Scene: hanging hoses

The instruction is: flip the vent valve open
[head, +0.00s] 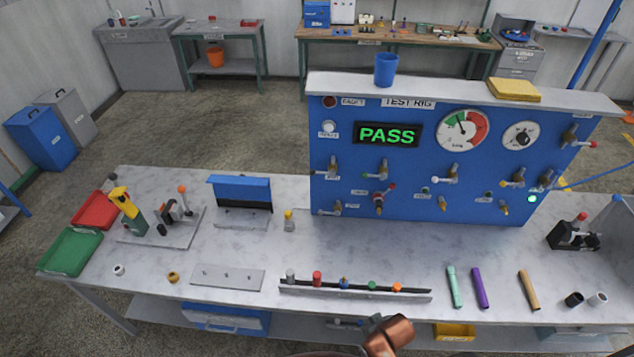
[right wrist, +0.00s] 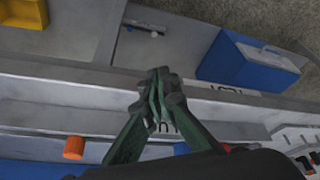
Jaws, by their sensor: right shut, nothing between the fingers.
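The blue test rig panel (head: 450,205) stands at the back of the bench and carries several small valves with coloured handles. A valve with a red-tipped handle (head: 577,138) is at its upper right. Another valve with a red-tipped handle (head: 380,198) is low on the left half. The valve labels are too small to read, so I cannot tell which one is the vent valve. The display (head: 388,135) reads PASS in green. My right gripper (right wrist: 160,85) shows in the right wrist view, shut and empty, away from the panel. My left gripper is not in view.
A rail (head: 355,292) with several coloured plugs lies along the front of the bench. Coloured tubes (head: 480,288) lie right of it. A blue cup (head: 386,70) and yellow cloth (head: 513,90) sit on the panel's top ledge. The bench between rail and panel is mostly clear.

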